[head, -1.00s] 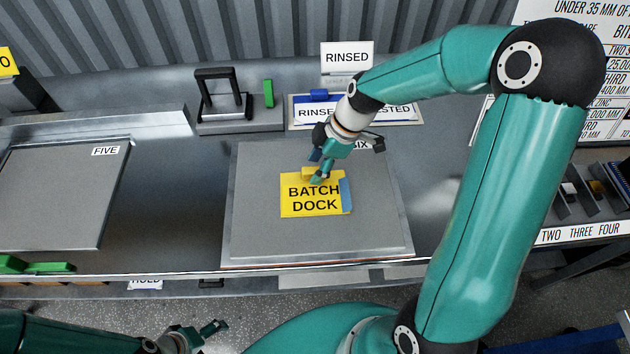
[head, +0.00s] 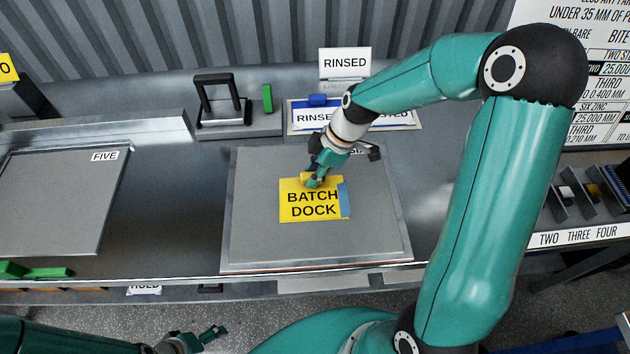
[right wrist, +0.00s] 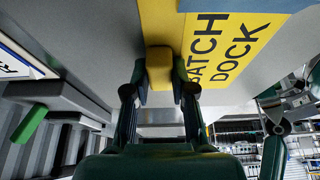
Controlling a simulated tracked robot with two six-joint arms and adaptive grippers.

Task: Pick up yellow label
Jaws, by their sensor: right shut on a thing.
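The yellow label (head: 300,212), reading BATCH DOCK, lies over the grey lid marked SIX (head: 250,245) in the head view; I cannot tell whether it touches the lid. It has a small yellow grip block at its top edge and a blue strip at its right side. My right gripper (head: 318,180) is shut on that block. In the right wrist view the block (right wrist: 158,68) sits between both fingers, with the label's lettered face (right wrist: 232,45) beyond. My left gripper (head: 212,333) is low at the left, away from the label; its jaw opening is unclear.
A grey lid marked FIVE (head: 55,200) lies to the left. Behind are a black-handled fixture (head: 222,105), a green block (head: 267,98), a RINSED sign (head: 345,63) and a blue-edged sign (head: 300,128). Dark slots (head: 590,195) stand at the right. The counter between the lids is clear.

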